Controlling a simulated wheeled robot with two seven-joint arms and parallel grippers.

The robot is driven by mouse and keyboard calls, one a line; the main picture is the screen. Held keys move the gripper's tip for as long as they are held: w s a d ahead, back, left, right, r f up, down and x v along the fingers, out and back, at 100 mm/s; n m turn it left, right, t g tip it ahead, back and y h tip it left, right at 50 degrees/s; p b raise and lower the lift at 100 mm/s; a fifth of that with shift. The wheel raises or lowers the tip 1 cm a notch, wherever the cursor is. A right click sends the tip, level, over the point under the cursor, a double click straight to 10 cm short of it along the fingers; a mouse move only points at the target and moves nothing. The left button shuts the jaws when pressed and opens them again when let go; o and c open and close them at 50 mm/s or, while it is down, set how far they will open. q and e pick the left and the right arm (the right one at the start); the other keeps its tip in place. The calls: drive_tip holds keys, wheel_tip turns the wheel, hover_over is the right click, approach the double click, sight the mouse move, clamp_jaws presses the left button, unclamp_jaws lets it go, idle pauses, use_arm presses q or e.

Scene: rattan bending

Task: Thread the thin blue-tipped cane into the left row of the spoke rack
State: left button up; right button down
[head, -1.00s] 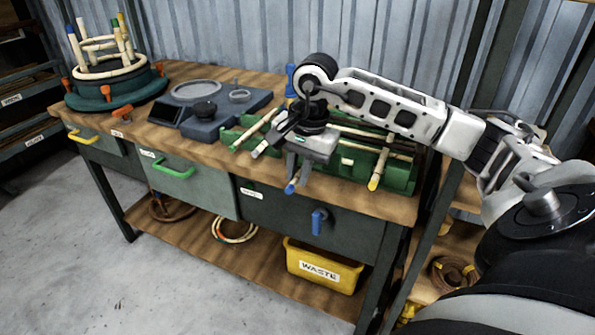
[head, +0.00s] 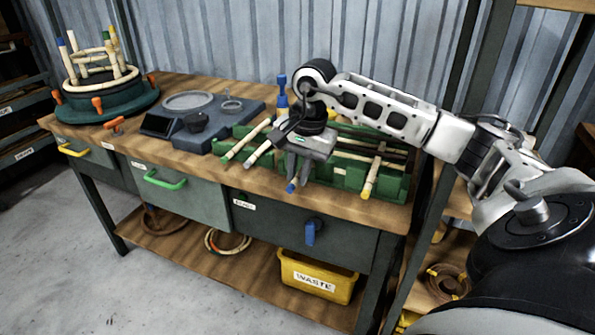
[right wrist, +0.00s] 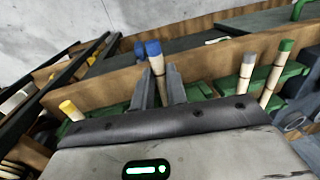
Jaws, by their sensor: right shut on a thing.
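The green rack (head: 345,178) lies on the right part of the workbench, with several canes resting across it. My right gripper (head: 298,176) is over the rack's front side, shut on a thin pale cane with a blue tip (head: 291,188). In the right wrist view the blue-tipped cane (right wrist: 156,62) stands up between the two fingers (right wrist: 160,92). A green-tipped cane (right wrist: 275,72) and a grey-tipped cane (right wrist: 245,78) lie to one side of it there, and a yellow-tipped cane (right wrist: 71,110) to the other. The gripper hides much of the rack's middle. My left gripper is not in view.
A grey fixture (head: 196,122) with a dark knob stands left of the rack. A round dark green form (head: 107,103) with upright canes is at the far left. A yellow waste bin (head: 315,278) sits on the lower shelf. The bench's front edge is close to the gripper.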

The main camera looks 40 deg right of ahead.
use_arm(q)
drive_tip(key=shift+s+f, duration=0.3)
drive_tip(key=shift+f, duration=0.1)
use_arm(e)
drive_tip(key=shift+d, duration=0.1)
drive_tip(key=shift+w+d+r, duration=0.1)
drive_tip(key=shift+w+d, duration=0.1)
drive_tip(key=shift+d, duration=0.25)
drive_tip(key=shift+w+d+r, duration=0.1)
drive_tip(key=shift+w+d, duration=0.1)
drive_tip(key=shift+d, duration=0.25)
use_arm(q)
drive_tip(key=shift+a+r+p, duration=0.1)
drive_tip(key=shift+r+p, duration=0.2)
use_arm(e)
drive_tip(key=shift+w+d+r, duration=0.15)
drive_tip(key=shift+w+d, duration=0.05)
drive_tip(key=shift+d, duration=0.3)
drive_tip(key=shift+w+d+r, duration=0.15)
drive_tip(key=shift+w+d, duration=0.05)
drive_tip(key=shift+d, duration=0.3)
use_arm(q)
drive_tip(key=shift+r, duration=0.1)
use_arm(e)
drive_tip(key=shift+f, duration=0.3)
